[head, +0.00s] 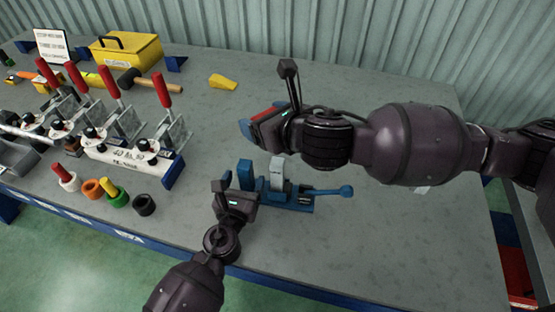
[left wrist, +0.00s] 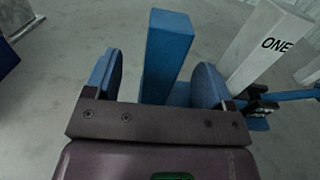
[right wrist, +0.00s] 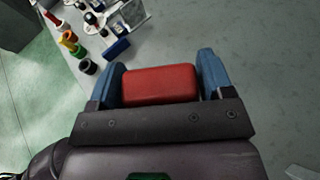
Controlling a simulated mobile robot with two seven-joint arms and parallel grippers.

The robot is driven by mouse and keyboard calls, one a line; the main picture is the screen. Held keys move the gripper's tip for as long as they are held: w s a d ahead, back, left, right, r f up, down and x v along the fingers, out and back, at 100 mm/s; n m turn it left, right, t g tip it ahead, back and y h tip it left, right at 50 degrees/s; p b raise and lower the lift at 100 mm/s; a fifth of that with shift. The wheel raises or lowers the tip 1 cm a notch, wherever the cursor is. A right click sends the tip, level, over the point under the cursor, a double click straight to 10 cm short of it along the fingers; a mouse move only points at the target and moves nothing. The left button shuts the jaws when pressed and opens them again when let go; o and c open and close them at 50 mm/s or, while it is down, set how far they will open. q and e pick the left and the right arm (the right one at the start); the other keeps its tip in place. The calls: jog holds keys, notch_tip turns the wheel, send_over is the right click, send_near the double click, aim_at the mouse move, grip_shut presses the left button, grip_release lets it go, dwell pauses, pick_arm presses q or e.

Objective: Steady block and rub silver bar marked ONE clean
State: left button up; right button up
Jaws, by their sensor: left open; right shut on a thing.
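The silver bar marked ONE (left wrist: 262,48) stands upright in a blue vise-like block on the bench. It also shows in the head view (head: 277,172). The block has a blue upright post (left wrist: 167,52) and a blue handle (head: 330,191) to the right. My left gripper (head: 236,186) is open, with its blue-padded fingers on either side of the post; I cannot tell whether they touch it. My right gripper (head: 248,124) is shut on a red block-shaped pad (right wrist: 160,86), held above the bench behind the bar.
Toggle clamps with red handles (head: 108,82) stand on the left. Colored rings and cups (head: 118,197) lie along the front edge. A hammer (head: 150,82), a yellow toolbox (head: 126,50) and a yellow wedge (head: 222,81) are at the back. The right of the bench is mostly clear.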

pick_arm(q)
jog(key=shift+v, duration=2.15)
pick_arm(e)
jog(key=shift+f, duration=0.1)
pick_arm(q)
jog(key=shift+o, duration=0.3)
jog(key=o, duration=0.4)
jog(key=v, duration=1.2)
jog(key=shift+d, duration=0.1)
jog(key=shift+s, duration=0.1)
pick_arm(e)
jog(key=shift+s, duration=0.1)
